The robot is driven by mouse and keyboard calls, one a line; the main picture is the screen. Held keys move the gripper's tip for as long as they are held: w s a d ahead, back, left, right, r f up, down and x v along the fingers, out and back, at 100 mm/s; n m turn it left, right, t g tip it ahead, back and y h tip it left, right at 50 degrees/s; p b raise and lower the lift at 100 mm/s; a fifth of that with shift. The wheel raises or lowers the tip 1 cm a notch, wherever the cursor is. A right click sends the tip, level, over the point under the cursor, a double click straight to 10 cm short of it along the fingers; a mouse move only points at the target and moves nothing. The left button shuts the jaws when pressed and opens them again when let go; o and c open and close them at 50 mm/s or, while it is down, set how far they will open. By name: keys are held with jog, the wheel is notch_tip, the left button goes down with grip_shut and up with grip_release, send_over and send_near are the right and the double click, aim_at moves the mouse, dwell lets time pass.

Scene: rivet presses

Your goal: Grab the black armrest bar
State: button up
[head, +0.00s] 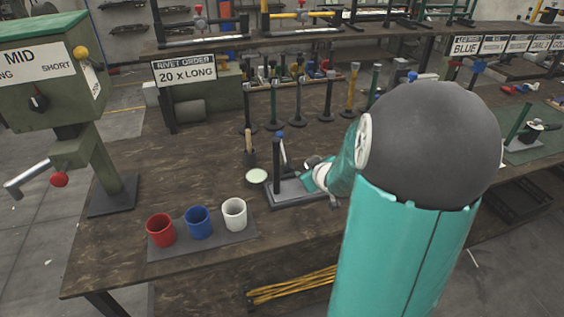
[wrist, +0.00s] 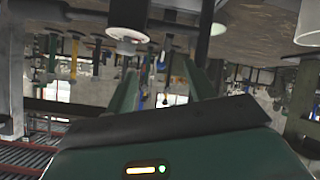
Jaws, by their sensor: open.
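No part is plainly marked as the armrest bar. A black upright bar (head: 277,167) stands on a small grey base (head: 294,197) on the near bench. Black bars on low frames (head: 200,40) also lie on the back bench, and I cannot tell which one is meant. My gripper (head: 318,176) is beside the small base, to the right of the upright bar, partly hidden by my arm. In the wrist view my gripper (wrist: 163,72) shows two green fingers spread apart with nothing held between them. A dark post (wrist: 207,28) shows beyond the fingers there.
Red (head: 160,230), blue (head: 198,222) and white (head: 234,214) cups stand on a grey mat at front left. Several upright posts stand behind the base. A green press (head: 45,80) is at left. The bench between press and base is mostly clear.

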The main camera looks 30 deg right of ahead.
jog(key=s+d+f+m+t+y, duration=0.1)
jog(key=s+d+f+t+y, duration=0.2)
jog(key=s+d+f+t, duration=0.35)
jog(key=shift+t, duration=0.25)
jog(key=w, duration=0.4)
jog(key=w+d+r, duration=0.1)
jog(key=w, duration=0.8)
jog(key=shift+w+d+r, duration=0.15)
jog(key=shift+d+r, duration=0.2)
grip_shut()
